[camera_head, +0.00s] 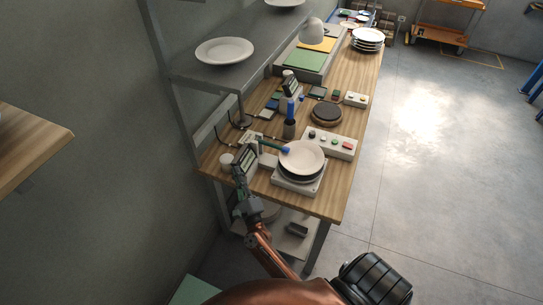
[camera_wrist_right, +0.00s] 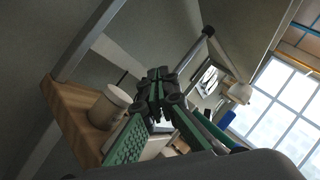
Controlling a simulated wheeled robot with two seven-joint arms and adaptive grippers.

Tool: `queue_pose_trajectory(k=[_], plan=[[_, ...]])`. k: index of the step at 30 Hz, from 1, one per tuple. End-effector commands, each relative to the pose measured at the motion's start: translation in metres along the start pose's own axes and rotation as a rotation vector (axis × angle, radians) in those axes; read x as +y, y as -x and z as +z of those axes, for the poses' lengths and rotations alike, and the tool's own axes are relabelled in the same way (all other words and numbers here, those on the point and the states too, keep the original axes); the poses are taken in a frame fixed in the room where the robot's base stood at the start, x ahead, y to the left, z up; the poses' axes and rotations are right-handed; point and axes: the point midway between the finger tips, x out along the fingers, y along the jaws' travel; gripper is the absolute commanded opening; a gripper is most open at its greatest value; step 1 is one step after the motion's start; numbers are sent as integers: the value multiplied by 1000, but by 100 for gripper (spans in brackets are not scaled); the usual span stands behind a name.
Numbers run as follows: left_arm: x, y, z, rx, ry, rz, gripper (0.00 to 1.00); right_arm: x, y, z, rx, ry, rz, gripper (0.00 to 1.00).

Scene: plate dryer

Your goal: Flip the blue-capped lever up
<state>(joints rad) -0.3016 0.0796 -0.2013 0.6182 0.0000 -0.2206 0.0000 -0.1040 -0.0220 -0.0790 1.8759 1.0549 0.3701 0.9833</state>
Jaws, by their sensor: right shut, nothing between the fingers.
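The blue-capped lever (camera_head: 285,150) lies roughly level beside the white plate in the head view, its thin greenish rod running left from the blue cap. My right gripper (camera_head: 241,188) is at the near left edge of the workbench, below and left of the lever and apart from it. In the right wrist view the right gripper (camera_wrist_right: 160,82) is shut and empty. A blue piece (camera_wrist_right: 226,120) shows to its right there; I cannot tell whether it is the lever cap. My left gripper is not in view.
Plates (camera_head: 302,158) sit on a white base right of the lever. A framed display (camera_head: 245,160) and a white cup (camera_head: 226,162) stand close to the right gripper. A button box (camera_head: 333,143) and a blue-topped dark holder (camera_head: 289,128) are beyond. A grey shelf (camera_head: 205,82) hangs above the bench.

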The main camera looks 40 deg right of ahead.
Motion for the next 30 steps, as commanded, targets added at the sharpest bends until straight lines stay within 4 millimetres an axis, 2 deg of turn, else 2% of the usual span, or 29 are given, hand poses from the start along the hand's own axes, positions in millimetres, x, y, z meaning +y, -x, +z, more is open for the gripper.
queue_pose_trajectory(k=[1, 11, 18, 21, 24, 30], plan=[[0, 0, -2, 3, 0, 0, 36, -16, -6, 5, 7, -59, -40, 0], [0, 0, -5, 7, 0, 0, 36, -20, -7, -47, 256, -399, -251, 0], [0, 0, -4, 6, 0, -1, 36, -8, 16, -93, 494, -674, -458, 0], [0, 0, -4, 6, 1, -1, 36, 0, 28, -106, 571, -749, -527, 0], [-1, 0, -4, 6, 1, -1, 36, 4, 36, -112, 612, -784, -564, 0], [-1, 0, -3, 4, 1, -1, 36, 5, 38, -114, 625, -796, -576, 0]])
